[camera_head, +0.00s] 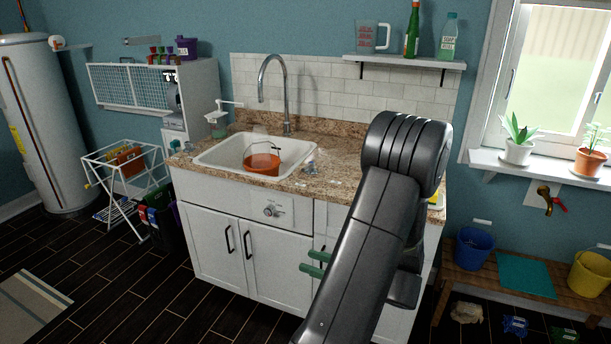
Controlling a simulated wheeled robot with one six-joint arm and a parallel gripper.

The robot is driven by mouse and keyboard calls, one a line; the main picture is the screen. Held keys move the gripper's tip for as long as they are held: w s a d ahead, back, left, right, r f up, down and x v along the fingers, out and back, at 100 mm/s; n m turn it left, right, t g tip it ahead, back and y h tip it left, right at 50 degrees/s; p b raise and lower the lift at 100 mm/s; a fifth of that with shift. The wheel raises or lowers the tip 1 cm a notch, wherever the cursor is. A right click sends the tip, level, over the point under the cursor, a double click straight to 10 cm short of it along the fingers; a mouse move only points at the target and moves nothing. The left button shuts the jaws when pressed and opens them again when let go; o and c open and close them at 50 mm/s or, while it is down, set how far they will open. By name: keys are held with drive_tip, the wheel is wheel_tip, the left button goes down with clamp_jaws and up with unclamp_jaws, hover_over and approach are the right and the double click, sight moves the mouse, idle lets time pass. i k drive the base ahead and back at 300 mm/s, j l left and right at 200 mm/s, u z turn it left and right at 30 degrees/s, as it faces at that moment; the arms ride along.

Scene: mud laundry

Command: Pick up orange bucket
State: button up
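The orange bucket (262,164) sits inside the white sink basin (218,157), towards its front right. A thin handle with a dark grip shows above its rim. My arm crosses the right part of the view in front of the cabinet. My gripper (314,263) shows as two green fingertips sticking out left of the arm, with a gap between them and nothing seen in the gap. It appears lower in the picture than the bucket, in front of the cabinet doors. The rest of the gripper is hidden behind the arm.
A tall curved faucet (285,95) rises behind the sink. A soap bottle (217,125) stands at the sink's back left. Small items lie on the granite counter (330,178) right of the sink. A shelf (405,61) with a jug and bottles hangs above. A drying rack (122,172) stands left.

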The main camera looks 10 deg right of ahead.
sight(261, 162)
drive_tip(key=i+j+z, duration=0.15)
drive_tip(key=z, duration=0.3)
drive_tip(key=i+j+z, duration=0.2)
drive_tip(key=z, duration=0.3)
drive_tip(key=i+j+z, duration=0.1)
drive_tip(key=z, duration=0.35)
drive_tip(key=i+j, duration=0.15)
drive_tip(key=j, duration=0.3)
drive_tip(key=i+j, duration=0.15)
drive_tip(key=j, duration=0.3)
drive_tip(key=i+j, duration=0.15)
drive_tip(key=j, duration=0.3)
drive_tip(key=i+j, duration=0.1)
drive_tip(key=j, duration=0.35)
drive_tip(key=i+j, duration=0.15)
drive_tip(key=j, duration=0.3)
drive_tip(key=i+j, duration=0.15)
drive_tip(key=j, duration=0.25)
drive_tip(key=i+j, duration=0.15)
drive_tip(key=j, duration=0.3)
drive_tip(key=i+j, duration=0.15)
drive_tip(key=j, duration=0.3)
